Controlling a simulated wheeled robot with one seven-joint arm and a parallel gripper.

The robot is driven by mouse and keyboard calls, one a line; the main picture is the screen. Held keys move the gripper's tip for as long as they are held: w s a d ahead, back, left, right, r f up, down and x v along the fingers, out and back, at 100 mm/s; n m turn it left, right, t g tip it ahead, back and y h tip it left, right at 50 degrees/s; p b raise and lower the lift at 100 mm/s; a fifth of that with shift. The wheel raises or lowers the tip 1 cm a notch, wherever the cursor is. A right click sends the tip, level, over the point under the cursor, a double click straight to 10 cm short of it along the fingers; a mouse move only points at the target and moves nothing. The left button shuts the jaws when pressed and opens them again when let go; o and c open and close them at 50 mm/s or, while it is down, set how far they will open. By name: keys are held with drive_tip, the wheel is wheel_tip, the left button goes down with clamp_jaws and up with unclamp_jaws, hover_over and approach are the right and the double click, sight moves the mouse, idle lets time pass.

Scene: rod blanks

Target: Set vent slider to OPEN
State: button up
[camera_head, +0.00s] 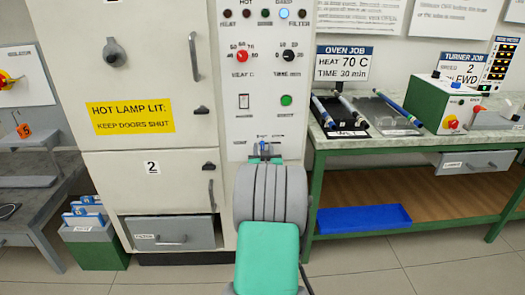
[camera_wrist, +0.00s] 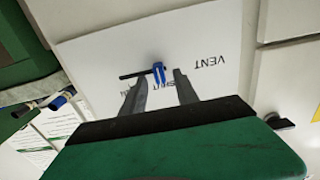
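The vent slider has a blue knob (camera_wrist: 158,73) on a dark slot in a white panel, seen upside down in the wrist view. The knob is at the right end of the visible slot there. The word VENT is printed to its right; smaller lettering is partly hidden by a finger. My gripper (camera_wrist: 160,78) is open, its fingers apart on either side of the knob in the picture; I cannot tell whether they touch it. In the head view the small blue knob (camera_head: 264,147) shows low on the control panel, just above my gripper (camera_head: 263,157). My wrist hides the area below.
The control panel (camera_head: 265,75) carries lamps, two dials, a switch and a green button (camera_head: 286,100) above the slider. Cabinet doors (camera_head: 150,165) with handles stand left. A green-legged bench (camera_head: 400,150) with rods and a control box stands right.

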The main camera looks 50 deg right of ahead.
drive_tip(key=shift+w+d, duration=0.15)
drive_tip(key=shift+d, duration=0.05)
drive_tip(key=shift+c, duration=0.6)
clamp_jaws()
idle(0.7)
